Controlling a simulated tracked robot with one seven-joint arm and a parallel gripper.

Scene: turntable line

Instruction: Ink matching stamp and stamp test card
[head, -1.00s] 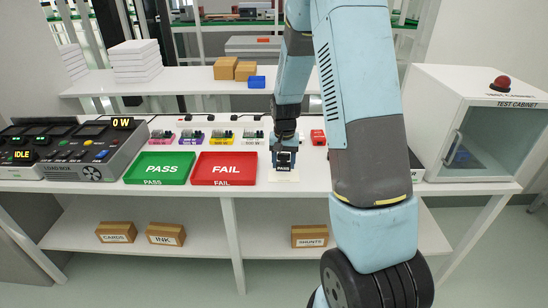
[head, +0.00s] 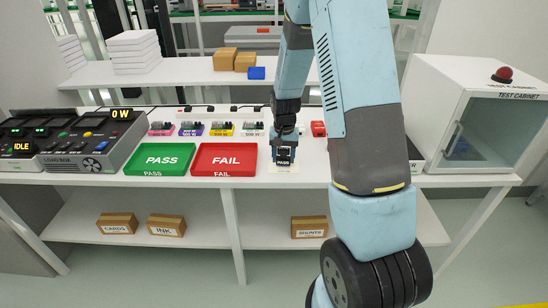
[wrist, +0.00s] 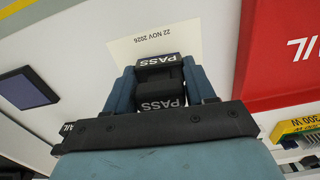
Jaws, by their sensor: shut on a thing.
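My gripper (head: 284,146) is shut on a black stamp labelled PASS (head: 283,162). The stamp also shows between my fingers in the wrist view (wrist: 158,84). It is upright at a pale card (head: 292,169) on the bench, right of the red tray. In the wrist view the card (wrist: 182,37) carries the printed date 22 NOV 2026. The stamp and my gripper hide part of the card. I cannot tell whether the stamp touches it. A dark blue pad (wrist: 28,88) lies to one side in the wrist view. A partly hidden item lettered "AIL" (wrist: 68,129) shows beside my gripper.
A green PASS tray (head: 163,159) and a red FAIL tray (head: 224,159) lie left of my gripper. Several coloured units stand behind them, including a yellow one (head: 222,130). A test cabinet (head: 480,125) stands right and a load box (head: 95,145) left.

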